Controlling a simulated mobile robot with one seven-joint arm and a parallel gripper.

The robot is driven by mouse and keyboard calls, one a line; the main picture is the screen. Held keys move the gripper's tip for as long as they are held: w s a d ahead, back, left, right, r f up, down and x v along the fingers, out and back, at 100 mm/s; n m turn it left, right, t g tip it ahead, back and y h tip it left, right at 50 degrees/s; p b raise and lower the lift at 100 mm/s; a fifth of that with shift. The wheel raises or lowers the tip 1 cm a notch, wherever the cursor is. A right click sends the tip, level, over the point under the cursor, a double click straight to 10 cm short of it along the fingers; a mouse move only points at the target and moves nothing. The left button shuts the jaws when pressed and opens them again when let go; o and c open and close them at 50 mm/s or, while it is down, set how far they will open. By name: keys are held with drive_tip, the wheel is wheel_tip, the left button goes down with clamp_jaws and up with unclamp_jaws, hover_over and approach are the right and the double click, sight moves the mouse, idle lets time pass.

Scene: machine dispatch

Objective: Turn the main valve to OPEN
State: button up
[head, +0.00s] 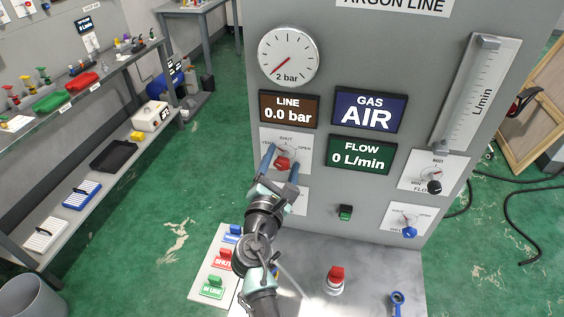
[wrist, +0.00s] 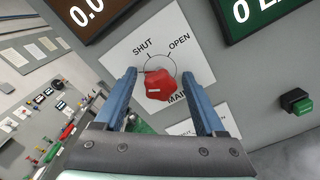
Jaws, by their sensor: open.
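The main valve is a red knob (head: 282,164) on a white plate with SHUT at the top and OPEN to the right. In the wrist view the red knob (wrist: 160,85) sits between my two blue fingers, with gaps at its sides. Its pointer is hard to make out, so I cannot tell its exact setting. My gripper (head: 282,158) is open around the knob, one finger on each side. The open gripper also shows in the wrist view (wrist: 159,74). The plate's left label is partly hidden behind a finger.
The panel's line display (head: 289,109) reads 0.0 bar, the gas display (head: 369,109) AIR and the flow display (head: 360,156) 0 L/min. A black flow knob (head: 434,187), a blue knob (head: 410,232) and a green switch (head: 345,213) sit nearby. A red knob (head: 336,275) stands on the ledge below.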

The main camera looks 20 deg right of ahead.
drive_tip(key=shift+c, duration=0.2)
clamp_jaws()
